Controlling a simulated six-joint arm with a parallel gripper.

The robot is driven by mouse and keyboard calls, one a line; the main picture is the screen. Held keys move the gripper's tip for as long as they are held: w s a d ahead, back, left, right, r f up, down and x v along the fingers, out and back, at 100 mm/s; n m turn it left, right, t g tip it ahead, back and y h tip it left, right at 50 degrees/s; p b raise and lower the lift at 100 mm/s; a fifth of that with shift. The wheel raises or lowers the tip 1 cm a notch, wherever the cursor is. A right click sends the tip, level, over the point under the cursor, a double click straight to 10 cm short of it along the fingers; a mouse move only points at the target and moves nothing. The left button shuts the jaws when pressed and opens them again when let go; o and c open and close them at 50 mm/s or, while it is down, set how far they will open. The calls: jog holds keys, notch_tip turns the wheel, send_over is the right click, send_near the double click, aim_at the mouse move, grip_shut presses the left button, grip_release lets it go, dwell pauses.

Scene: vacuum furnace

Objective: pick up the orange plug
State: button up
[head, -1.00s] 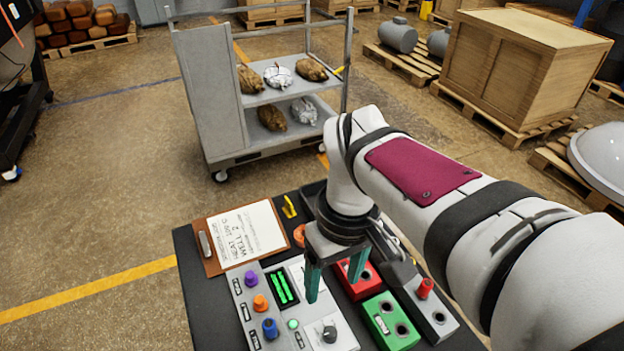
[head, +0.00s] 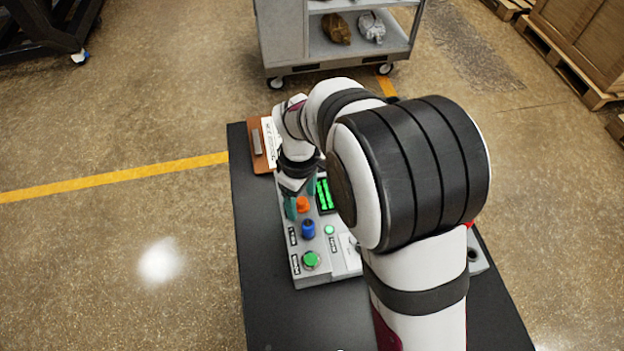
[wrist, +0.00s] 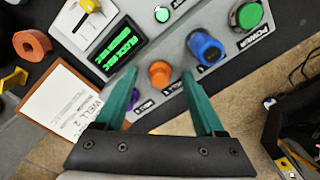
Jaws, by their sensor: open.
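The orange plug (head: 303,204) stands in the grey control panel (head: 297,262), between the blue plug (head: 308,229) and my gripper's wrist. In the wrist view the orange plug (wrist: 159,74) lies between the lines of my two green fingers. My gripper (head: 300,197) is open and empty, pointing down at the panel; its fingertips also show in the wrist view (wrist: 159,80). I cannot tell whether the tips are level with the plug or still above it. The blue plug (wrist: 205,48) is just beyond the right finger. A purple plug (wrist: 134,97) is partly hidden by the left finger.
The panel has a green-lit display (head: 325,195) and a green button (head: 311,260). A clipboard (head: 258,148) lies at the table's far left corner. An orange ring (wrist: 32,45) lies near it. The black table's (head: 262,290) left strip is clear. A cart (head: 285,40) stands behind.

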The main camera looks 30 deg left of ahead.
jog(key=shift+f, duration=0.2)
grip_shut()
dwell(0.3)
